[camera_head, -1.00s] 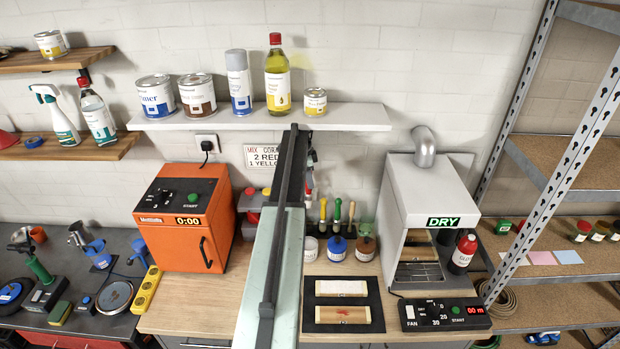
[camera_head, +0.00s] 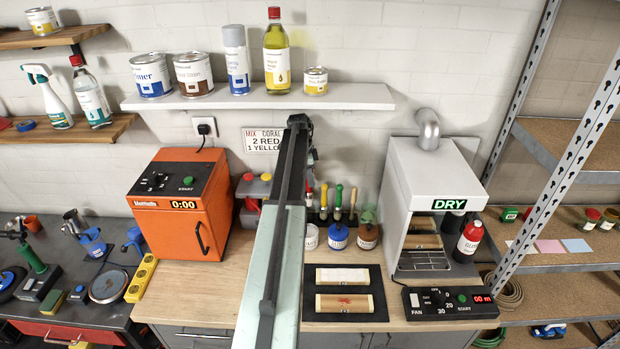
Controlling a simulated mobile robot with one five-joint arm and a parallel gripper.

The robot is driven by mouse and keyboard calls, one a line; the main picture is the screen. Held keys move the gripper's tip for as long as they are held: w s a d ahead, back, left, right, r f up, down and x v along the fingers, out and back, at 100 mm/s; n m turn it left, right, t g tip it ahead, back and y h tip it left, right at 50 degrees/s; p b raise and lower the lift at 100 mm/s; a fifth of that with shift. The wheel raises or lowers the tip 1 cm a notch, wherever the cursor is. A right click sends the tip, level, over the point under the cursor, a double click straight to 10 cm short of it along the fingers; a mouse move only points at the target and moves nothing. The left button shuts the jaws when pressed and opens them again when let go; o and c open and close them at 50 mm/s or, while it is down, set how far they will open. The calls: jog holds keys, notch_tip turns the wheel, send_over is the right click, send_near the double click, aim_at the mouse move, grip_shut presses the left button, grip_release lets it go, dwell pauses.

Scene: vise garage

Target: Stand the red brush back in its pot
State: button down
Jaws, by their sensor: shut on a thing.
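My gripper (camera_head: 312,158) hangs at the far end of my arm, in front of the back wall, partly hidden behind the arm. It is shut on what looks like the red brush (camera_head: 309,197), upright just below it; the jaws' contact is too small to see. Three pots stand in a row on the wooden bench: a pale one (camera_head: 309,239), a blue one (camera_head: 338,238) and a brown one (camera_head: 367,238). The pale pot is partly hidden by my arm. Several brushes stand upright behind and above the pots; I cannot tell which bristles are inside a pot.
The DRY cabinet (camera_head: 430,180) and red bottle (camera_head: 468,240) stand right, the orange oven (camera_head: 181,215) left. A white shelf (camera_head: 368,98) with cans and bottles overhangs the pots.

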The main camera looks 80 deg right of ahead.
jog(key=shift+f+b, duration=2.35)
jog(key=shift+f, duration=0.35)
jog(key=c, duration=1.1)
grip_release()
jog(key=shift+r, duration=0.1)
jog(key=r+p, duration=0.5)
jog(key=w+r+p, duration=0.1)
jog(key=r+p, duration=0.2)
jog(key=shift+w+a, duration=0.1)
jog(key=shift+a, duration=0.1)
jog(key=shift+f, duration=0.2)
